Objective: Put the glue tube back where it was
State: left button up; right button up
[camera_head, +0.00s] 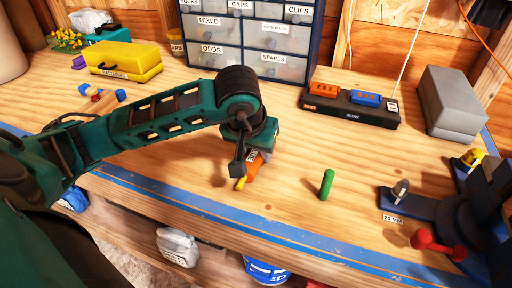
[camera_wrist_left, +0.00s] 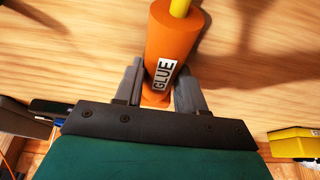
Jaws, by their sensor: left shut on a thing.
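The glue tube (camera_wrist_left: 172,40) is orange with a yellow nozzle and a white label reading GLUE. In the left wrist view it sits between the two grey fingers of my left gripper (camera_wrist_left: 158,90), which is shut on it near its lower end. In the head view the glue tube (camera_head: 254,168) is partly hidden by the gripper (camera_head: 246,160), and its yellow nozzle points down toward the near side of the bench. I cannot tell whether the tube touches the wood. My right gripper is not in view.
A green cylinder (camera_head: 326,185) stands right of the tube. A blue stand (camera_head: 420,206) with knobs is at the right. A black charger (camera_head: 350,106), grey box (camera_head: 450,103), drawer cabinet (camera_head: 250,38) and yellow case (camera_head: 123,62) line the back.

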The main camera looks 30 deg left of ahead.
aim_at(248, 164)
pick_arm(q)
jog(key=shift+f, duration=0.1)
jog(key=o, duration=0.7)
jog(key=shift+o, duration=0.2)
jog(key=v, duration=1.2)
